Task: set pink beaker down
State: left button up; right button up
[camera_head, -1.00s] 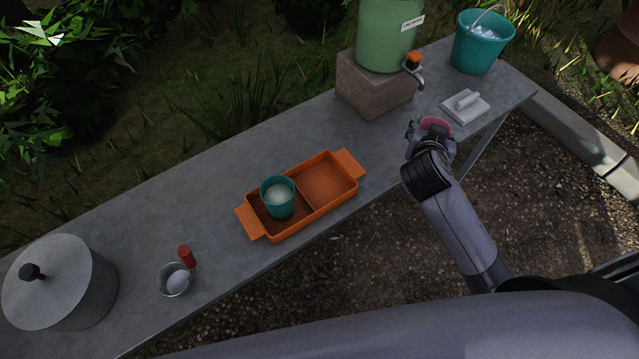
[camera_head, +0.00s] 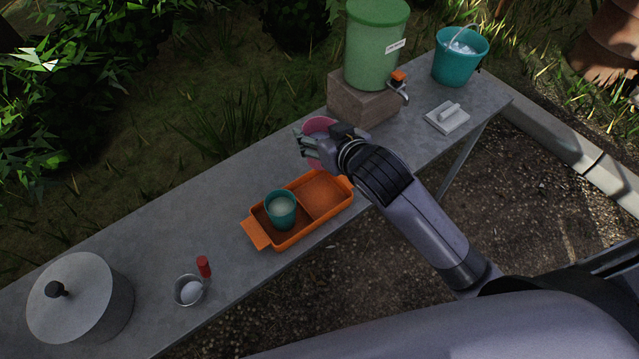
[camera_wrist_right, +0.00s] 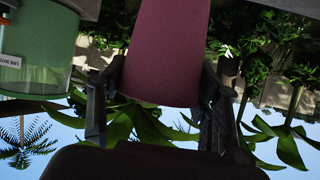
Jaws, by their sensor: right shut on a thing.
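The pink beaker (camera_head: 319,126) is held in my right gripper (camera_head: 312,147), which is shut on it. They are above the table behind the right end of the orange tray, left of the stone block; the gripper hides part of the beaker. In the right wrist view the beaker (camera_wrist_right: 168,50) stands between the two fingers (camera_wrist_right: 160,100). The orange tray (camera_head: 257,234) has two compartments. A teal beaker (camera_head: 281,212) stands in its left compartment; the right compartment is empty. My left gripper is not in view.
A green dispenser (camera_head: 373,50) with a tap stands on a stone block (camera_head: 350,101). A lidded pot (camera_head: 110,305), a small bowl (camera_head: 178,296) and a red cylinder (camera_head: 204,266) are at the left.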

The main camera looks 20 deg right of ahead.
notch_tip(320, 180, down, 16)
jog(key=shift+f, duration=0.1)
dwell(0.4)
jog(key=shift+f, duration=0.15)
jog(key=o, duration=1.4)
jog(key=shift+o, duration=0.2)
jog(key=shift+r, duration=0.2)
jog(key=b+v, duration=0.1)
jog(key=v, duration=1.1)
jog(key=shift+f, duration=0.1)
